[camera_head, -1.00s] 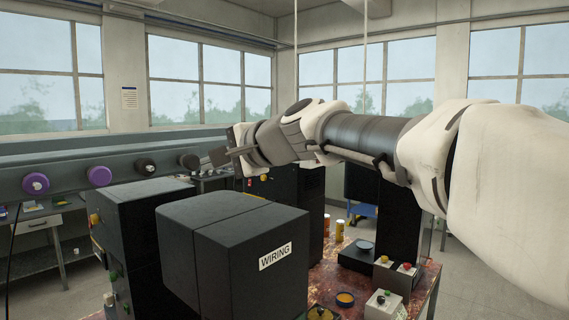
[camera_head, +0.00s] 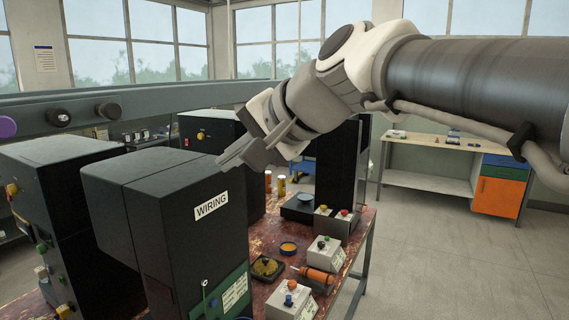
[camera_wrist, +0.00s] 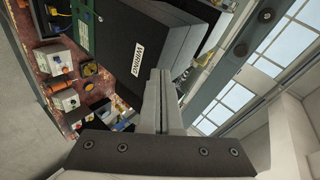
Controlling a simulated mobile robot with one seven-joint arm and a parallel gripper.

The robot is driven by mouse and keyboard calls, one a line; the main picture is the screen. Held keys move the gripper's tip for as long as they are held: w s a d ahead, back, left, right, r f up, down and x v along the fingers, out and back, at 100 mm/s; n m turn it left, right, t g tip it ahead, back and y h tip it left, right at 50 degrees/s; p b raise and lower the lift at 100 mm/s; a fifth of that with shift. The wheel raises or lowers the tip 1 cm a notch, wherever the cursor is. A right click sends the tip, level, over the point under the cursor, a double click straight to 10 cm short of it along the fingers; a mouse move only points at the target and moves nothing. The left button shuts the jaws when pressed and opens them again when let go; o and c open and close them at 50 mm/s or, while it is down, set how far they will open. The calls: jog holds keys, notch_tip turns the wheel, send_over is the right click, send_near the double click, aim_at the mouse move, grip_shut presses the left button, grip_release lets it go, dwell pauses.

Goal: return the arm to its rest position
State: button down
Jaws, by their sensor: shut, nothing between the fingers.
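My gripper (camera_head: 236,160) is in the middle of the head view, at the end of my white and grey arm. The WIRING machine also shows in the wrist view (camera_wrist: 130,30), beyond the fingers. I cannot tell the exact gap between the fingertips and the machine.
Another black machine (camera_head: 75,180) stands at left. A rail (camera_head: 150,100) runs behind. Open floor (camera_head: 450,260) lies at right, before a side desk (camera_head: 430,180).

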jog(key=s+d+f+n+g+h, duration=0.1)
jog(key=s+d+f+n+h, duration=0.1)
jog(key=s+d+f+h, duration=0.2)
jog(key=s+d+f+n+h, duration=0.2)
jog(key=s+d+f+h, duration=0.2)
jog(key=s+d+f, duration=0.7)
jog(key=d+f, duration=0.7)
jog(key=f, duration=0.1)
jog(key=shift+d+g+h, duration=0.2)
jog(key=shift+g+h, duration=0.2)
jog(key=shift+a, duration=0.1)
